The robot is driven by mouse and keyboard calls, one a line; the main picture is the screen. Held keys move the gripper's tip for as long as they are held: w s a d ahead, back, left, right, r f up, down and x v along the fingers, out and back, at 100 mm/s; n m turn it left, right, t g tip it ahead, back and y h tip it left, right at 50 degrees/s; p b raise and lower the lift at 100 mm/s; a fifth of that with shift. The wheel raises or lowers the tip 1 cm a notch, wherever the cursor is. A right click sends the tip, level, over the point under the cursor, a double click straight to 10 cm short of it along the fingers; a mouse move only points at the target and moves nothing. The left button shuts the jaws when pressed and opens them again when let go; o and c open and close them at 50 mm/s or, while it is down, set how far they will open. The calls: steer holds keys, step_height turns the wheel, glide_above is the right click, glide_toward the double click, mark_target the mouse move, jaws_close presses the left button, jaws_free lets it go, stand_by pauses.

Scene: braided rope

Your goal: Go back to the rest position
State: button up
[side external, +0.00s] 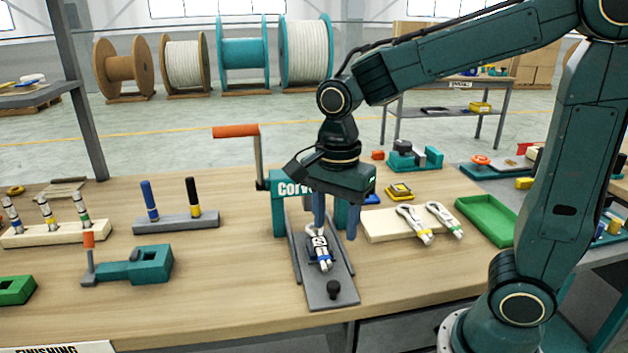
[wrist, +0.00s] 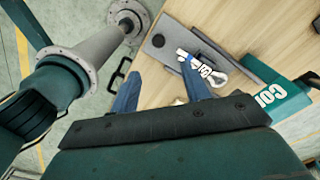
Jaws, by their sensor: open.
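My gripper (side external: 335,222) points down over the grey plate (side external: 333,288) of a teal press lettered "Corv". Its two blue fingers are spread, with nothing between them. A short white braided rope piece (side external: 322,254) with a looped end and a blue band lies in the dark holder on that plate. The fingers are close above and behind it; I cannot tell whether they touch it. In the wrist view the open gripper (wrist: 160,72) shows both fingers, and the rope piece (wrist: 208,72) lies beyond the right finger, which covers part of the plate.
The press lever (side external: 237,131) with its orange handle rises left of my gripper. A wooden board (side external: 385,226) with two looped ropes and a green tray (side external: 487,220) stand to the right. A pen stand (side external: 176,222) and a teal clamp (side external: 130,268) are left. Air above the bench is mostly free.

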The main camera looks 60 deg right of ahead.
steer(key=shift+r, duration=0.15)
stand_by(0.3)
steer(key=s+d+r+n+t, duration=0.2)
steer(key=s+n, duration=0.3)
steer(key=n, duration=0.4)
steer(key=s+d+r+n+t, duration=0.1)
steer(key=s+r+n+t, duration=0.1)
steer(key=s+n, duration=0.4)
steer(key=n+t, duration=0.1)
steer(key=n, duration=0.2)
steer(key=shift+d+r+t, duration=0.3)
steer(key=shift+d, duration=0.05)
